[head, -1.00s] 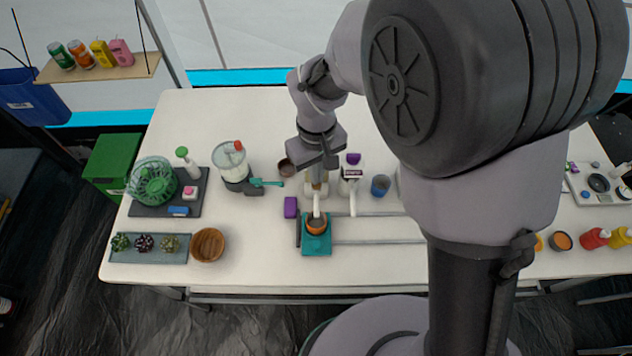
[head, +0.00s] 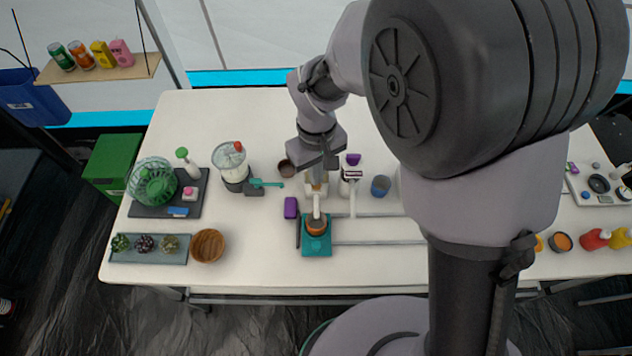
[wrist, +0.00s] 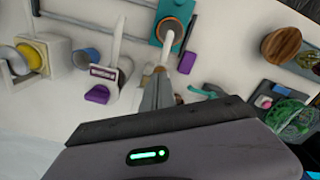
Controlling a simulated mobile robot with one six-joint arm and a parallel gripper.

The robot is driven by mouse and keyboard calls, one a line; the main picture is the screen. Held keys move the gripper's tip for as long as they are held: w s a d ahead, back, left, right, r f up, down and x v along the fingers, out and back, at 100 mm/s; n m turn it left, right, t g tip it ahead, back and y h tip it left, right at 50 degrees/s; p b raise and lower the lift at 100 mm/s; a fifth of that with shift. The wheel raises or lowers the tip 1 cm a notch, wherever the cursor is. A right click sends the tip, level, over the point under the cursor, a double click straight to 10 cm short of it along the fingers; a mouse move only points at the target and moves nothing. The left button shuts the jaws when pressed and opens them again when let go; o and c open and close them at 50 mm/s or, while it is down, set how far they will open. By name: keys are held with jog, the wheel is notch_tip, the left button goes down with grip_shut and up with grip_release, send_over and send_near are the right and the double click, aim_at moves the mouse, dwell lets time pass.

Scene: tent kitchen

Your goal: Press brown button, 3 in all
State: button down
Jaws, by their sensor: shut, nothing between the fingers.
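My gripper (wrist: 158,92) is shut and empty, pointing down over a white dispenser (head: 317,190) near the middle of the table. The dispenser's white spout (wrist: 166,42) reaches over an orange-rimmed cup (head: 316,229) with dark contents. The cup stands on a teal mat (head: 316,248) and also shows in the wrist view (wrist: 170,26).
A white dispenser with a purple top (head: 353,158) stands just right, with a blue cup (head: 381,186) beyond. A purple block (head: 290,207) and a small brown cup (head: 287,168) are at left. A blender (head: 230,158) and wooden bowl (head: 207,245) stand further left.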

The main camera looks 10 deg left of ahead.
jog(key=shift+f, duration=0.1)
dwell(0.5)
jog(key=shift+f+b, duration=0.45)
jog(key=shift+f, duration=0.05)
